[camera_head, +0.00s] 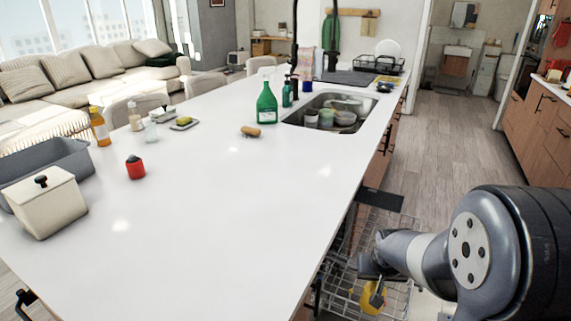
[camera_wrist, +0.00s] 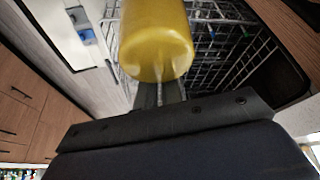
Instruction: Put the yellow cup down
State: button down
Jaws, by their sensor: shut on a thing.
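The yellow cup (camera_head: 373,298) is in my gripper (camera_head: 377,290), low beside the right side of the island. In the wrist view the yellow cup (camera_wrist: 156,42) fills the top middle, with the gripper fingers (camera_wrist: 160,93) shut on it. A wire dishwasher rack (camera_head: 345,290) is behind and below the cup in the head view. The rack also shows behind the cup in the wrist view (camera_wrist: 225,45). I cannot tell whether the cup touches the rack.
The white island top (camera_head: 220,220) has wide clear room in the middle. A green spray bottle (camera_head: 266,104), a red jar (camera_head: 135,168) and a white lidded pot (camera_head: 45,203) stand on it. The sink (camera_head: 335,112) holds several dishes. Wooden cabinets (camera_head: 545,110) stand at right.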

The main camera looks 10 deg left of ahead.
notch_tip(320, 180, up, 12)
jog(key=r+p, duration=0.1)
jog(key=p, duration=1)
jog(key=w+a+r, duration=0.1)
jog(key=w+a, duration=0.2)
jog(key=w, duration=0.1)
jog(key=w+a+r, duration=0.1)
jog(key=w+a, duration=0.3)
jog(key=w+a+r, duration=0.1)
jog(key=w+a, duration=0.2)
jog(key=shift+w+a+r, duration=0.15)
jog(key=shift+w+a, duration=0.15)
jog(key=shift+w, duration=0.1)
jog(key=w+a+r, duration=0.2)
jog(key=a, duration=0.5)
jog(key=w+a+r+m, duration=0.1)
jog(key=w+a+r, duration=0.2)
jog(key=a, duration=0.5)
jog(key=shift+w+a+r+m+h, duration=0.15)
jog(key=shift+w+m+h, duration=0.15)
jog(key=shift+h, duration=0.1)
